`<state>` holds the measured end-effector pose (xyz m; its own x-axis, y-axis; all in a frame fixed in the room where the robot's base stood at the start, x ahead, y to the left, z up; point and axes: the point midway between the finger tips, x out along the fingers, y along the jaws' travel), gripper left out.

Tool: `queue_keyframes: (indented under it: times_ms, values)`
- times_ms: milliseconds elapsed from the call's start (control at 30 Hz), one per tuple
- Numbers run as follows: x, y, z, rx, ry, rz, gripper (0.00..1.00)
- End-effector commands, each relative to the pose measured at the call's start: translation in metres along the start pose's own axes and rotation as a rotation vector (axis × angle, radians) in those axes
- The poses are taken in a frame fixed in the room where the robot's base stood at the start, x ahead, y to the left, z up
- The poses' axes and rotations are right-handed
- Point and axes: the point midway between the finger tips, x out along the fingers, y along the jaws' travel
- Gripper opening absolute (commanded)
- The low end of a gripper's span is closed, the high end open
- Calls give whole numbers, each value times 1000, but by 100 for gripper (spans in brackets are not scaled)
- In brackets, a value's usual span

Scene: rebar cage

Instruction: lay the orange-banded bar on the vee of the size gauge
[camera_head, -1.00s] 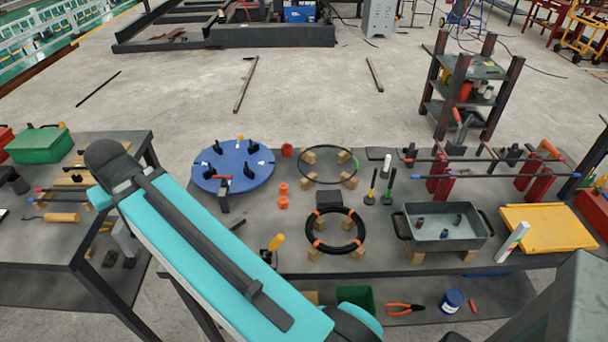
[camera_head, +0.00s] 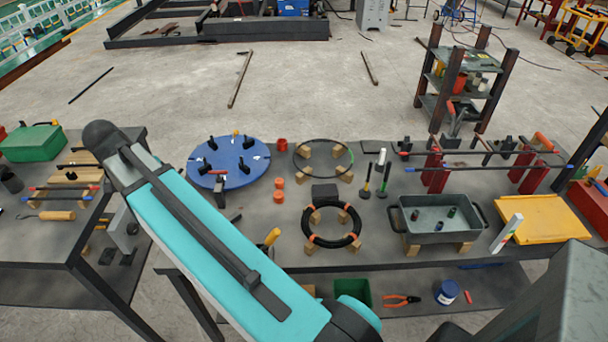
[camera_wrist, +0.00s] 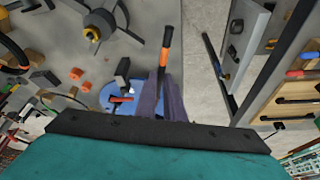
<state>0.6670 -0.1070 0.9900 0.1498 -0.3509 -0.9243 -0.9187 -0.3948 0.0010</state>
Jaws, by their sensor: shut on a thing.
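My gripper (camera_wrist: 163,98) shows in the wrist view, its purple-grey fingers shut on the orange-banded bar (camera_wrist: 167,38). In the head view my teal arm link hides the gripper and the held bar. I cannot make out the vee of the size gauge for certain. A dark post (camera_head: 219,188) stands at the front edge of the blue disc (camera_head: 240,178); the disc lies beyond the fingers in the wrist view (camera_wrist: 112,92).
The main table holds black rings on wooden blocks (camera_head: 333,242), a grey tray (camera_head: 435,232), a yellow tray (camera_head: 543,222) and red stands with bars (camera_head: 434,172). The left table has a green box (camera_head: 32,138) and a bar rack. A floor gap separates the tables.

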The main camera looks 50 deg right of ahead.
Motion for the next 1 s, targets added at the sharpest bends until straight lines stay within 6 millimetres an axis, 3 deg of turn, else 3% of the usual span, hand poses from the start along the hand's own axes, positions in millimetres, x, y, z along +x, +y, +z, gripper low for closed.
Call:
queue_keyframes:
  times_ms: [100,400,1000]
  values:
    - [14,13,-31,137,0,58,0]
    - [46,56,-94,419,0,173,0]
    - [97,162,-194,836,0,345,0]
